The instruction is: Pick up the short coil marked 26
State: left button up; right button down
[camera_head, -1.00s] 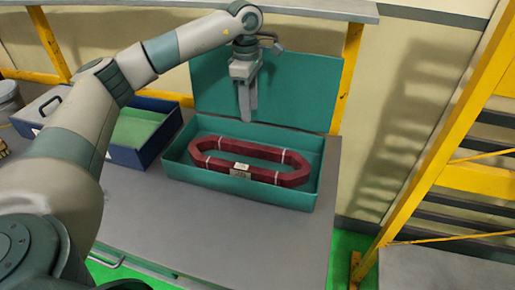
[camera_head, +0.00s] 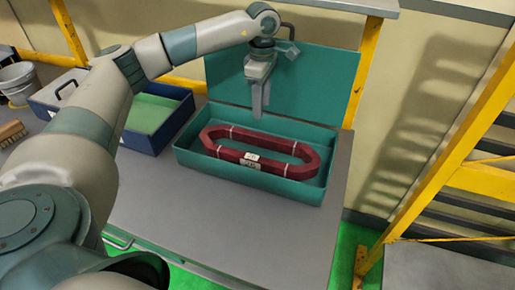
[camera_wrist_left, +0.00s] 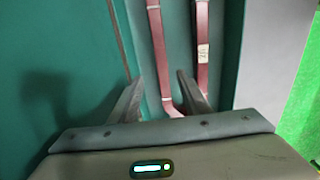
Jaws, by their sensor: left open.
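A dark red elongated ring-shaped coil (camera_head: 222,154) lies in an open teal box (camera_head: 200,168) on the grey table. It has white bands and a pale tag (camera_head: 250,162) on its front side; I cannot read a number on it. My left gripper (camera_head: 260,112) points down above the back side of the coil, apart from it, open and empty. My right gripper is not in view.
The box's teal lid (camera_head: 310,90) stands raised behind it. A blue box (camera_head: 165,137) with a green inside stands to the left. A bucket (camera_head: 18,82) and a brush (camera_head: 11,132) are at the far left. The table front (camera_head: 200,220) is clear. A yellow frame (camera_head: 440,150) stands at right.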

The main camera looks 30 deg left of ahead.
aim_at(263, 136)
pick_arm(q)
notch_tip(263, 136, down, 3)
jog(key=shift+f+p, duration=0.1)
jog(key=shift+p, duration=0.4)
notch_tip(263, 136, down, 4)
jog(key=shift+r+p, duration=0.1)
jog(key=shift+p, duration=0.6)
jog(key=shift+f, duration=0.6)
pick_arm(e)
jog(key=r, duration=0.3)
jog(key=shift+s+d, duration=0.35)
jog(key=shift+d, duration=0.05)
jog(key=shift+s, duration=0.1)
pick_arm(q)
jog(key=shift+d+f+p, duration=0.25)
jog(key=shift+f+p, duration=0.35)
jog(key=shift+p, duration=0.2)
notch_tip(263, 136, down, 4)
jog(key=shift+s+d+r+p, duration=0.1)
jog(key=shift+d+r+p, duration=0.1)
jog(key=shift+p, duration=0.75)
jog(key=shift+f, duration=0.2)
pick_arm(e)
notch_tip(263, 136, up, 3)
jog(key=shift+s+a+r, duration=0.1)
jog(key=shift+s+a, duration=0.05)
